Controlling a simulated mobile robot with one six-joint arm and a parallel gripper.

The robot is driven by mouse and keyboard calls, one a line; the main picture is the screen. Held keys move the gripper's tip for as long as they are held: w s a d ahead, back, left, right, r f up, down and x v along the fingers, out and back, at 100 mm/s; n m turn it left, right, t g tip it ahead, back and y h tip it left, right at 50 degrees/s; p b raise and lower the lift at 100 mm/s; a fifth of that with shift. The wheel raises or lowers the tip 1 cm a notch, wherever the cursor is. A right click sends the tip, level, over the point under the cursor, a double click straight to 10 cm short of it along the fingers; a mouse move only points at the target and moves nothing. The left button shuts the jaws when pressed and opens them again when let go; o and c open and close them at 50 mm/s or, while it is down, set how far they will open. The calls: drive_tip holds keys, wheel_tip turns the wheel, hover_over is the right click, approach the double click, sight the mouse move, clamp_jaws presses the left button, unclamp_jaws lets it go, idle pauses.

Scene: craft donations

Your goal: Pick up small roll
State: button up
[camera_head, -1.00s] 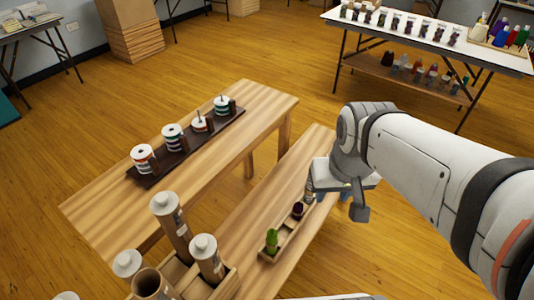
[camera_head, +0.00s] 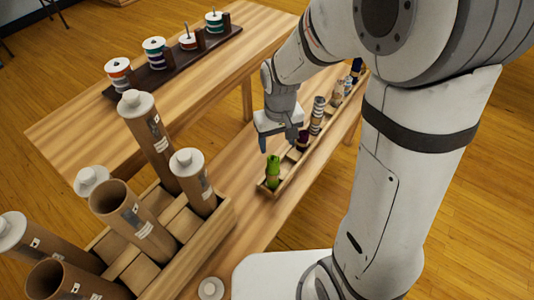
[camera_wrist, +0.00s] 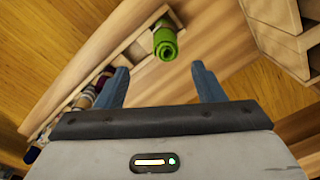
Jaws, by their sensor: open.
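A small green roll (camera_head: 272,171) stands at the near end of a narrow wooden tray (camera_head: 283,189) on the low bench. It also shows in the wrist view (camera_wrist: 165,40), upper middle, beyond my fingertips and between their lines. My gripper (camera_head: 275,147) is above the tray's near end, close to the green roll and apart from it. In the wrist view my gripper's two blue-grey fingers (camera_wrist: 160,80) are spread with nothing between them. Other small rolls stand along the tray: a dark maroon one (camera_head: 302,140), a grey banded one (camera_head: 317,115), and several farther back.
A wooden crate (camera_head: 215,222) with several upright cardboard tubes (camera_head: 150,135) stands left of the tray, near my gripper's side. A second table holds a dark rack (camera_head: 180,62) of ribbon spools. A white cap (camera_head: 210,289) lies at the bench's near edge.

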sight(273, 157)
drive_tip(key=f, duration=0.2)
drive_tip(key=a+f+b, duration=0.1)
drive_tip(key=f, duration=0.2)
drive_tip(key=shift+w, duration=0.15)
wheel_tip(273, 157, down, 6)
drive_tip(key=shift+r+b, duration=0.25)
drive_tip(key=shift+b, duration=0.85)
drive_tip(key=shift+r, duration=0.1)
drive_tip(key=shift+c, duration=0.5)
drive_tip(key=c, duration=1)
drive_tip(key=shift+o, duration=0.2)
